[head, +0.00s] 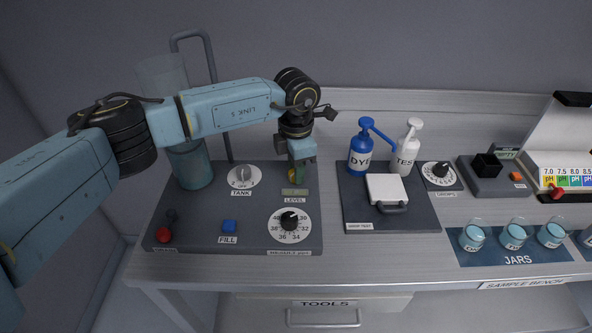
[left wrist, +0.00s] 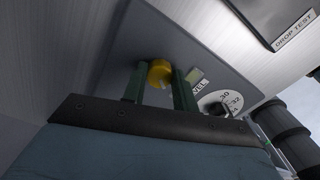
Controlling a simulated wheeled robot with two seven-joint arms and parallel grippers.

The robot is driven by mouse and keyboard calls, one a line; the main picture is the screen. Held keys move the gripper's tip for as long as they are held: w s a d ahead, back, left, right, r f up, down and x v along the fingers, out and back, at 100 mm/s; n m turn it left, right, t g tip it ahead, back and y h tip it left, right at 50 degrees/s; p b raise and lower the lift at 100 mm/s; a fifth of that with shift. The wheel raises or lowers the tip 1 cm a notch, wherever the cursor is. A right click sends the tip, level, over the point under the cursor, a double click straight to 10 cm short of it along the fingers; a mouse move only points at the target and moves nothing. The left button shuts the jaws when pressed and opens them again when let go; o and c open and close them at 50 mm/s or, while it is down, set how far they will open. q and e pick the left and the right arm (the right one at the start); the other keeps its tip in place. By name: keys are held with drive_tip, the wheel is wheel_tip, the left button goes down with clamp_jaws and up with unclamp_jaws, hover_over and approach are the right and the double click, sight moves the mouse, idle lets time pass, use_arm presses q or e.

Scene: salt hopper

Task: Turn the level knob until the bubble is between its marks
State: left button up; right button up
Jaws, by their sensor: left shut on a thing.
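The level knob is yellow and sits on the grey panel (head: 255,240). In the left wrist view the yellow level knob (left wrist: 160,74) lies between the two dark green fingers of my left gripper (left wrist: 163,82), which is shut on it. In the head view my left gripper (head: 299,172) reaches down over the knob and hides most of it. The level window (head: 294,192) is a small greenish strip above the LEVEL label. It also shows in the left wrist view (left wrist: 194,75). The bubble and its marks are too small to make out. My right gripper is not in view.
A tall cylinder (head: 190,165) stands at the left. Blue DYE (head: 361,155) and white TEST (head: 404,158) bottles stand right of my gripper.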

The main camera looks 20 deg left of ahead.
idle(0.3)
use_arm(q)
drive_tip(key=o, duration=1)
drive_tip(key=shift+c, duration=0.2)
drive_tip(key=shift+r, duration=0.1)
wheel_tip(320, 180, up, 13)
drive_tip(key=shift+r, duration=0.15)
